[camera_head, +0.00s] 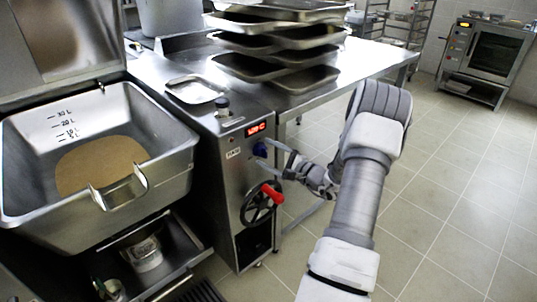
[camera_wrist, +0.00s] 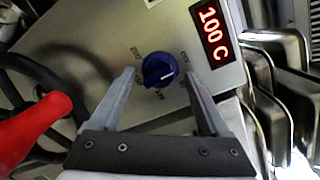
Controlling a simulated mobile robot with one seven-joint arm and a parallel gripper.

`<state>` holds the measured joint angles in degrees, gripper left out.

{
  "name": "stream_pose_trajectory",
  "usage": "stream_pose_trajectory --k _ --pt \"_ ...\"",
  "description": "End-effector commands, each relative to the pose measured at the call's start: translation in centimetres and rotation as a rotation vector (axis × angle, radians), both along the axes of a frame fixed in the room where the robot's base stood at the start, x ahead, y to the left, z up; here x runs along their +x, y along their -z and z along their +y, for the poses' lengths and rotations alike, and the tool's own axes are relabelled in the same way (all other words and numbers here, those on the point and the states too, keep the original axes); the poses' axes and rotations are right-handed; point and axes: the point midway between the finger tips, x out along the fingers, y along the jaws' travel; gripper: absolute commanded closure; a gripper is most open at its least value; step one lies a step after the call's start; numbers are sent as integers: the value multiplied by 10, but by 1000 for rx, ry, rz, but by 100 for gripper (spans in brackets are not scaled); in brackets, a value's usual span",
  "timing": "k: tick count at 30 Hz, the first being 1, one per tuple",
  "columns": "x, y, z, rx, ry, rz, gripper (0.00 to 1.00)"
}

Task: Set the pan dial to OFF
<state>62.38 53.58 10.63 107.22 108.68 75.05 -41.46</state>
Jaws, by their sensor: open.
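The pan dial is a round dark blue knob (camera_wrist: 160,70) with a white pointer line, on a steel control panel (camera_wrist: 95,28). Small labels ring it, too blurred to read surely. In the head view the blue dial (camera_head: 260,149) sits below a red display. My gripper (camera_wrist: 158,82) is open, with one finger on each side of the dial in the wrist view. I cannot tell whether the fingers touch it. In the head view my gripper (camera_head: 264,151) reaches the panel from the right, its fingertips close to the dial.
The red display (camera_wrist: 210,32) reads 100 C. A black handwheel with a red handle (camera_head: 272,193) is below the dial. The tilting pan (camera_head: 45,195) holds a brownish content at left. Stacked trays (camera_head: 270,72) stand on the counter behind. The tiled floor at right is clear.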

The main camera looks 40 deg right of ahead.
Motion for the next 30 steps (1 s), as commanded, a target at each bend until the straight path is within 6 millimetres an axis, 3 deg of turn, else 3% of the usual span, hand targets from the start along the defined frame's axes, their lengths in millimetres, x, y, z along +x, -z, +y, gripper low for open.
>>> stream_pose_trajectory --k 5,21,30 --pt "-12 -1 -3 0 2 1 20" --pt "-132 -1 -29 1 4 1 20" --pt "-168 -1 -35 -1 0 0 20"
